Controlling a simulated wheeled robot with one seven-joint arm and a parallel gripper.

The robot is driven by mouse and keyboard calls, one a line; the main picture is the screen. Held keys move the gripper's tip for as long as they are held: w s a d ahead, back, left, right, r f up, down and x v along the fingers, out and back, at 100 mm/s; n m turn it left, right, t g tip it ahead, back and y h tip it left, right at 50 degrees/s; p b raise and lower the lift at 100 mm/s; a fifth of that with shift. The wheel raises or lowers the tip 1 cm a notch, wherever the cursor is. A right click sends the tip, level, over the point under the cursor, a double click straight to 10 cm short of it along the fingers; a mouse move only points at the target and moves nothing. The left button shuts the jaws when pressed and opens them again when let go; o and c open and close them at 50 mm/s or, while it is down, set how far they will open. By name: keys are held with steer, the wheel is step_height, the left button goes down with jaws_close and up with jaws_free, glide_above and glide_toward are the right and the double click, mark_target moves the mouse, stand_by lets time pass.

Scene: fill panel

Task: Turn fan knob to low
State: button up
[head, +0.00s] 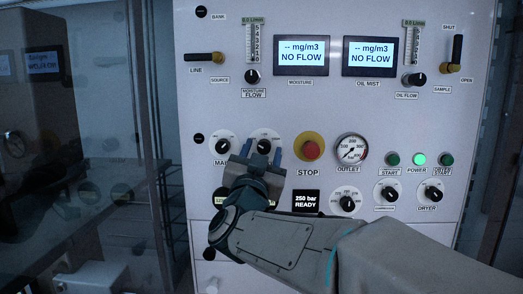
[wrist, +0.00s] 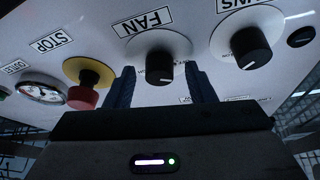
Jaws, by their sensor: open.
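The fan knob (wrist: 160,66) is a black round knob on a white dial under the FAN label in the wrist view. A pale mark shows on its face, but I cannot read its setting clearly. In the head view the fan knob (head: 264,146) sits on the panel, between the fingertips in the picture. My gripper (head: 261,153) is open, with one finger at each side of the knob. In the wrist view the two dark fingers of my gripper (wrist: 162,88) flank the knob. Whether they touch it I cannot tell.
A similar mains knob (head: 222,147) is left of the fan knob. The red stop button (head: 310,150) on its yellow base is close on the right. The outlet gauge (head: 351,149) is beyond it. A dark display (head: 306,201) reads 250 bar READY. The green power light (head: 419,159) is lit.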

steer(key=c, duration=1)
